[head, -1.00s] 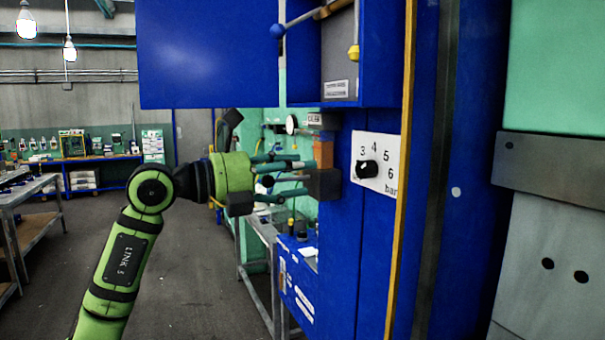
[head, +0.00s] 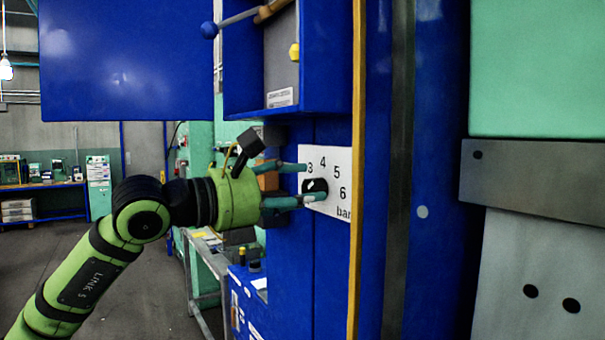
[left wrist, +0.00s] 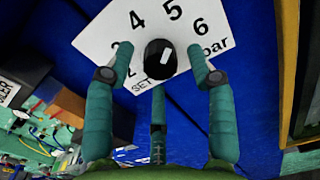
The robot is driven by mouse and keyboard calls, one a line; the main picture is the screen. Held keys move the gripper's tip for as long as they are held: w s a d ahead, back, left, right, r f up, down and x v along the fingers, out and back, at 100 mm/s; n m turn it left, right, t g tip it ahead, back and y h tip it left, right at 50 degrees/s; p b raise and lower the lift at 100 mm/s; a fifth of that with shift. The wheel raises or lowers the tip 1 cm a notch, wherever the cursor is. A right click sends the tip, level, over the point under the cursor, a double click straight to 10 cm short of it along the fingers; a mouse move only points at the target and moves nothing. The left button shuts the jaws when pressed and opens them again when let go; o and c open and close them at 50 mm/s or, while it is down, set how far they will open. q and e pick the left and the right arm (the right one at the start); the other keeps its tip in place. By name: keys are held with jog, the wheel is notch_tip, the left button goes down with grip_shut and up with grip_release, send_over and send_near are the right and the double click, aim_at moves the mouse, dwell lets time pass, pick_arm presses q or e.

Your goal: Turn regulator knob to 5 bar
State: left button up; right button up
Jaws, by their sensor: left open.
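The black regulator knob (head: 315,187) sits on a white dial plate (head: 334,171) fixed to the blue press panel. The plate shows 3, 4, 5, 6 and "bar". In the left wrist view the knob (left wrist: 160,59) carries a white mark on its face. I cannot tell for sure which number the mark points to. My left gripper (head: 304,182) is open, with its teal fingers at the plate. In the left wrist view the fingers stand on either side of the knob, apart from it, and a third finger is below. My right gripper is not in view.
A yellow vertical strip (head: 358,170) runs just right of the plate. A grey metal table (head: 205,262) stands below left. Floor at the left is clear.

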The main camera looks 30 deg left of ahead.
pick_arm(q)
jog(key=shift+w+d, duration=0.1)
jog(key=shift+w, duration=0.3)
jog(key=shift+d, duration=0.1)
jog(key=shift+c, duration=0.4)
grip_shut()
jog(key=shift+n, duration=0.7)
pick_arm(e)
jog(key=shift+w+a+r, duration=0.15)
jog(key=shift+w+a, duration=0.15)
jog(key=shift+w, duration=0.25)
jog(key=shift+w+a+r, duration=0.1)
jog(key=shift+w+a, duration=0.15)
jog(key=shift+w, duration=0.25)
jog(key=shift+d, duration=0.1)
